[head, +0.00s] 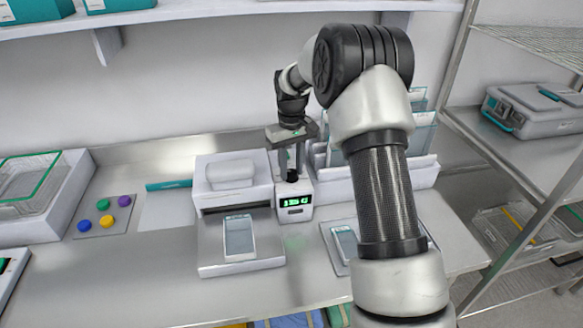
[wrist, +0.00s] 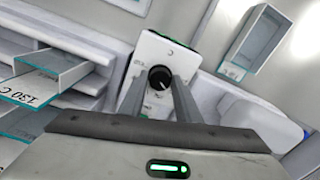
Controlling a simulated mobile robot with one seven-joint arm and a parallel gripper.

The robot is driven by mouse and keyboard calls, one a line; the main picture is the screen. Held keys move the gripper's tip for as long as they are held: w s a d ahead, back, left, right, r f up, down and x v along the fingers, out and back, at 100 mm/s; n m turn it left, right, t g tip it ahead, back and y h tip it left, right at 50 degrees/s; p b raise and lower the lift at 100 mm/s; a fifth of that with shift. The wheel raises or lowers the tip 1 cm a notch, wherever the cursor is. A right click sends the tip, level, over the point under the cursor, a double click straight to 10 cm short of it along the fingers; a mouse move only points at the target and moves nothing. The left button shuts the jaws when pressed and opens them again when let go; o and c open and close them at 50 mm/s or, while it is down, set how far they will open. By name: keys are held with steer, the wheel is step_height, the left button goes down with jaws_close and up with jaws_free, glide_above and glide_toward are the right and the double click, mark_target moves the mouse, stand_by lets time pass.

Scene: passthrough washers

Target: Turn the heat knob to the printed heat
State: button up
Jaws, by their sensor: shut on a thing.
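The heat knob (wrist: 160,77) is a small black dial with a white mark, on top of a white control box (wrist: 150,50). My gripper (wrist: 161,80) is shut on the knob, one grey finger at each side. In the head view my gripper (head: 292,172) points down at the box (head: 295,212) from above. The box's front has a display (head: 296,201) with green digits, too small to read surely. In the wrist view, a teal-edged card (wrist: 30,88) at the left bears the print "130 C". A second card below it has partly readable print.
A white sealer-like machine (head: 207,178) stands left of the box, with a pouch (head: 238,238) on its front tray. A rack of upright cards (head: 420,150) stands to the right. Coloured buttons (head: 104,220) and a wire basket (head: 30,180) lie further left.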

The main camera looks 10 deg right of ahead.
mark_target(291, 172)
steer(key=shift+r, duration=0.1)
steer(key=o, duration=1)
step_height(291, 172, up, 17)
steer(key=shift+r, duration=0.2)
